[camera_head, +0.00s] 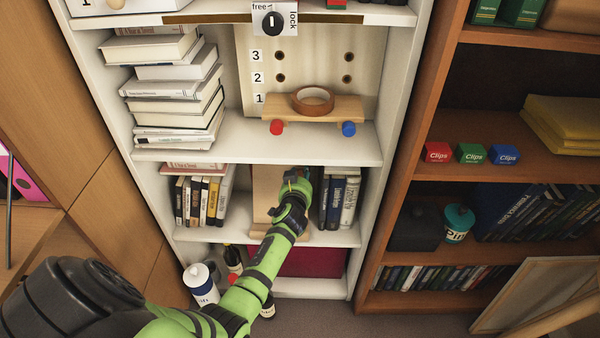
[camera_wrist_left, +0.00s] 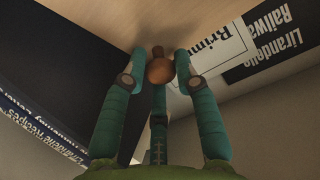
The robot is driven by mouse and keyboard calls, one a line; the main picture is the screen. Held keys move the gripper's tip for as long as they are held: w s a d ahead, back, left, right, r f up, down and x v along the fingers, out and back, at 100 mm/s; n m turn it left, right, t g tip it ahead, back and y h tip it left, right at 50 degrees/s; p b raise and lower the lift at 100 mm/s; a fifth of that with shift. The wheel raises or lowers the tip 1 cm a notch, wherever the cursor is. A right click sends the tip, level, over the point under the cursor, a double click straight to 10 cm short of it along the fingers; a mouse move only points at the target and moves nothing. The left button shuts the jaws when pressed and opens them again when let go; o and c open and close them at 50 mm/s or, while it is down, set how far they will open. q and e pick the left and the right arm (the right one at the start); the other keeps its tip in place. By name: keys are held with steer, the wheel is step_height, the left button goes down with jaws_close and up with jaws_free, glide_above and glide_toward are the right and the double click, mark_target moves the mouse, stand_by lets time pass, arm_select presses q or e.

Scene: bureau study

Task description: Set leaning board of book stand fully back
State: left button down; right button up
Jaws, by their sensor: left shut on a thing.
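The leaning board (camera_head: 266,190) of the book stand is a pale wooden panel in the middle of the lower white shelf, between two groups of books. My left gripper (camera_head: 298,182) reaches in front of it and covers its right part. In the left wrist view, the fingers (camera_wrist_left: 160,68) are shut on a round brown wooden knob (camera_wrist_left: 160,70), close against the pale board (camera_wrist_left: 130,18). The board's exact tilt and its back support are hidden. My right gripper is out of view.
Books (camera_head: 199,198) stand left of the board, and dark and white books (camera_head: 341,200) stand close on its right. Above is a shelf (camera_head: 245,140) with a wooden ledge bearing a tape roll (camera_head: 313,100).

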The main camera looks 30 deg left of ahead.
arm_select(q)
steer(key=shift+w+a+r, duration=0.15)
steer(key=shift+a+r, duration=0.05)
steer(key=shift+r, duration=0.25)
steer(key=c, duration=1)
jaws_free()
steer(key=shift+f, duration=0.25)
steer(key=shift+d, duration=0.1)
steer(key=shift+s+d, duration=0.25)
steer(key=shift+s, duration=0.3)
steer(key=v, duration=1)
steer(key=shift+s+d+r, duration=0.15)
steer(key=shift+s+r, duration=0.1)
steer(key=shift+s, duration=0.05)
